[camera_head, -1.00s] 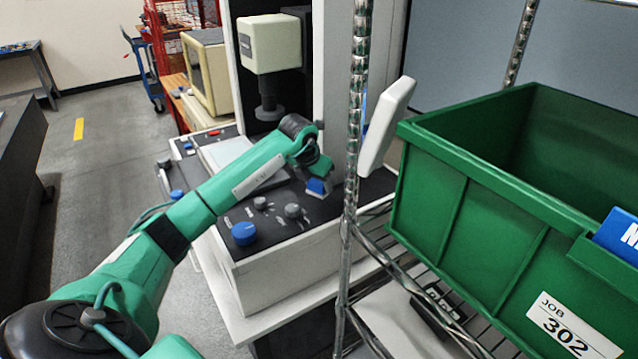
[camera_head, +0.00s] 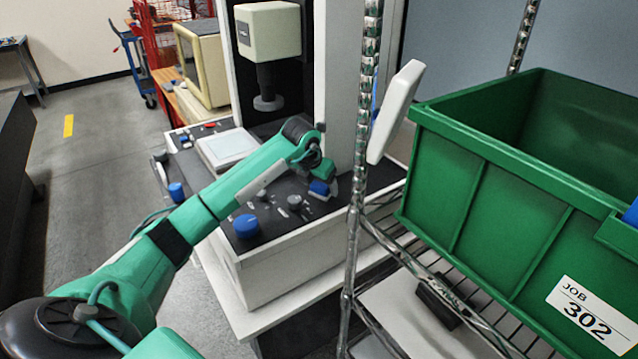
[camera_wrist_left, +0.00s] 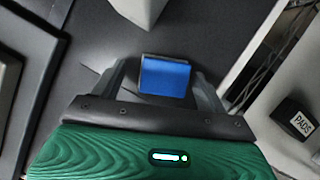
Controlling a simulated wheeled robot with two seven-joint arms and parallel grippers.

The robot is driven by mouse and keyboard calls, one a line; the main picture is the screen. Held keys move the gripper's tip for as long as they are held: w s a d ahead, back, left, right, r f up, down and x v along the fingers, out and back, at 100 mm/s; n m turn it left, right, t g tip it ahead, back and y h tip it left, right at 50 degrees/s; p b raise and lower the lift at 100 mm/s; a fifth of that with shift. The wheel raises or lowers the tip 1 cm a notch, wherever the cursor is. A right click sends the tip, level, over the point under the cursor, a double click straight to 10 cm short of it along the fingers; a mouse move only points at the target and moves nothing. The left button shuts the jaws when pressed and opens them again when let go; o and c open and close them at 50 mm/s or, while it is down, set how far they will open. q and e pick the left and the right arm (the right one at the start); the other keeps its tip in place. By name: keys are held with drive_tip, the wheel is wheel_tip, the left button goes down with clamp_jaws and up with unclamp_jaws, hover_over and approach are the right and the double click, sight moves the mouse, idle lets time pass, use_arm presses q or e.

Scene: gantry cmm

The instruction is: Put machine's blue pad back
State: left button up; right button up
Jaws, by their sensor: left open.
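A blue pad (camera_head: 320,187), a small block with a flat blue face, is at the machine's dark top near the upright column. In the left wrist view the blue pad (camera_wrist_left: 165,77) lies between the two fingers of my left gripper (camera_wrist_left: 164,88), with a visible gap on each side. The fingers are open, and I cannot tell whether they touch the pad. In the head view my left gripper (camera_head: 322,180) is at the pad, its fingers partly hidden. The machine (camera_head: 275,258) is a pale measuring machine with a dark deck. My right gripper is not in view.
A chrome shelf post (camera_head: 357,190) stands just right of my gripper, with a tilted white panel (camera_head: 396,110) beside it. A green bin (camera_head: 480,200) fills the right.

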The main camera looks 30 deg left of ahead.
use_arm(q)
drive_tip(key=shift+r, duration=0.1)
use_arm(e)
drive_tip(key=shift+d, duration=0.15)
use_arm(q)
drive_tip(key=shift+r, duration=0.25)
drive_tip(key=b+v, duration=0.1)
drive_tip(key=v, duration=1)
drive_tip(key=shift+s+r, duration=0.25)
drive_tip(key=shift+r, duration=0.05)
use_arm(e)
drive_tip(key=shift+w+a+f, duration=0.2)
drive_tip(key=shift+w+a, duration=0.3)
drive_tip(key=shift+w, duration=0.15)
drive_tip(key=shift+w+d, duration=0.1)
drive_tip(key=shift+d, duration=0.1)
